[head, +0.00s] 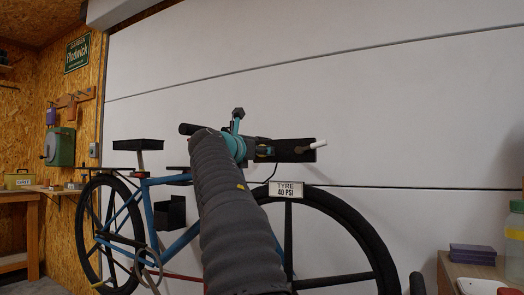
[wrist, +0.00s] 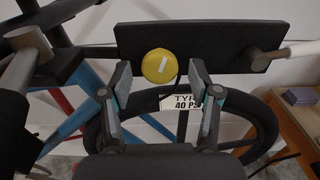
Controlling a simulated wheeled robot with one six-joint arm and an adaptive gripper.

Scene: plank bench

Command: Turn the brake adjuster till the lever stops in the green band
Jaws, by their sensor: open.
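The brake adjuster is a yellow round knob (wrist: 159,66) with a white bar mark, on a dark plate (wrist: 222,47) in the wrist view. The bar stands near upright, leaning slightly right. My gripper (wrist: 160,77) is open, its fingers to either side of and below the knob, with nothing held. I cannot tell whether they touch it. The lever (wrist: 291,52), with a white grip, sticks out right from a pivot on the plate. It also shows in the head view (head: 312,147). In the head view my gripper (head: 264,152) partly covers the plate. I cannot make out a green band.
A blue bicycle (head: 183,240) stands along the white wall. A wooden bench (head: 470,275) at right holds purple boxes (head: 472,254) and a bottle (head: 515,243). A dark bar with a round end (wrist: 31,46) is at left.

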